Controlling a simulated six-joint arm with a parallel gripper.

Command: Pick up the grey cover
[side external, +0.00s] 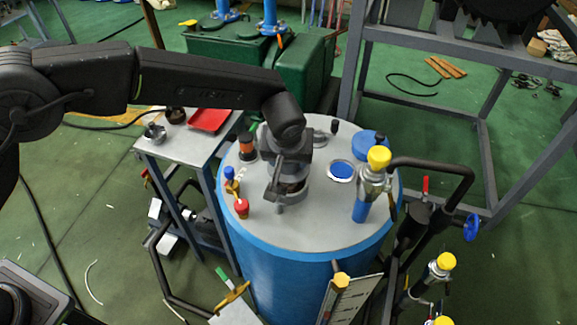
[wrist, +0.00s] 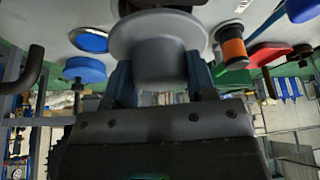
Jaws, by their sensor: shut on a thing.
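The grey cover (wrist: 158,52) is a round, flanged piece in the wrist view, between the two fingers of my gripper (wrist: 160,80). My gripper is shut on it, with one finger on each side of its narrower part. In the side external view my gripper (side external: 287,188) is over the middle of the blue tank's pale grey top (side external: 300,225), and the wrist and fingers hide most of the cover. I cannot tell whether the cover touches the tank top.
A blue-centred round port (side external: 342,171), a yellow-capped valve (side external: 377,165) and a blue disc (side external: 369,145) are right of my gripper. An orange-black fitting (side external: 247,146) and small red and blue valves (side external: 241,207) are left. A side table holds a red tray (side external: 209,119).

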